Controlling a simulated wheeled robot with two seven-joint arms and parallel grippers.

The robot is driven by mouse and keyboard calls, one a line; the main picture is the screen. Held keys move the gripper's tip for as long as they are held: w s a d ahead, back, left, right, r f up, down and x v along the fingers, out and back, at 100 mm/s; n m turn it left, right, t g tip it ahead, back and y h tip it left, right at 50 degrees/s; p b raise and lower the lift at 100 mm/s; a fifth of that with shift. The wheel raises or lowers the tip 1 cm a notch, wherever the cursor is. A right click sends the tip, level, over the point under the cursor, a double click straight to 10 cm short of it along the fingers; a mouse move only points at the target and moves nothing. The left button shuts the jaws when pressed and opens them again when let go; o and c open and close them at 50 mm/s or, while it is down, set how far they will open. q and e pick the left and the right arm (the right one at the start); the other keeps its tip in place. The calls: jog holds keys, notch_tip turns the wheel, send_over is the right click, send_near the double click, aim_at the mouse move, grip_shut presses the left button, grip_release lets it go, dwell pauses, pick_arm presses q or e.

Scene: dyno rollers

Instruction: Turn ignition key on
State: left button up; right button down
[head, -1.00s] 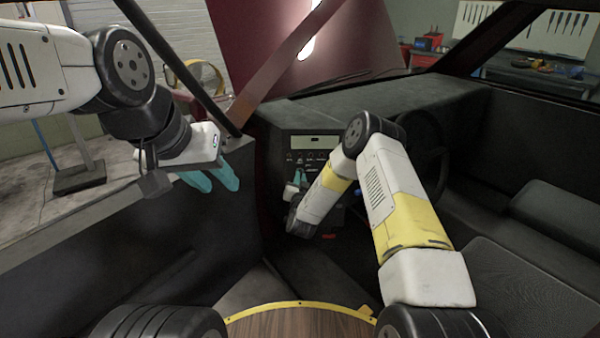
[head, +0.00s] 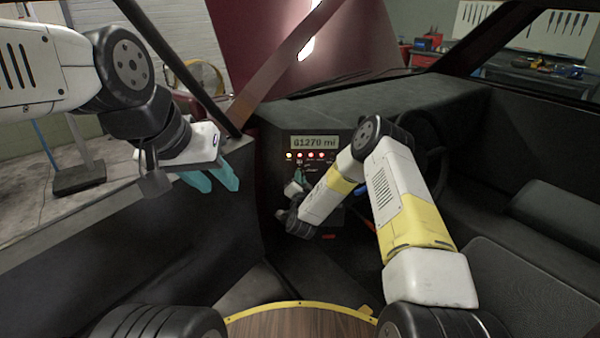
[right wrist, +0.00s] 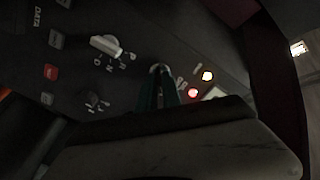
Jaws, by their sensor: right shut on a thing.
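The dash panel (head: 345,142) has a lit display (head: 315,142) reading about "01270 mi", with a row of lit lamps (head: 311,155) below it. My right gripper (head: 299,176) is at the panel, just under the lamps. In the right wrist view my right gripper's teal fingers (right wrist: 161,80) are shut on the ignition key (right wrist: 160,67), of which only a small pale metal part shows at the tips. The key's exact angle is hard to tell. My left gripper (head: 214,180) is open and empty, off to the left beside the car door opening.
A pale selector knob (right wrist: 105,45) with letters sits beside the key, with red and grey buttons nearby. The steering wheel (head: 437,165) is behind my right arm.

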jog(key=c, duration=1.5)
grip_release()
jog(key=shift+s, duration=0.1)
jog(key=s, duration=0.7)
jog(key=shift+s+d, duration=0.1)
jog(key=shift+s, duration=0.25)
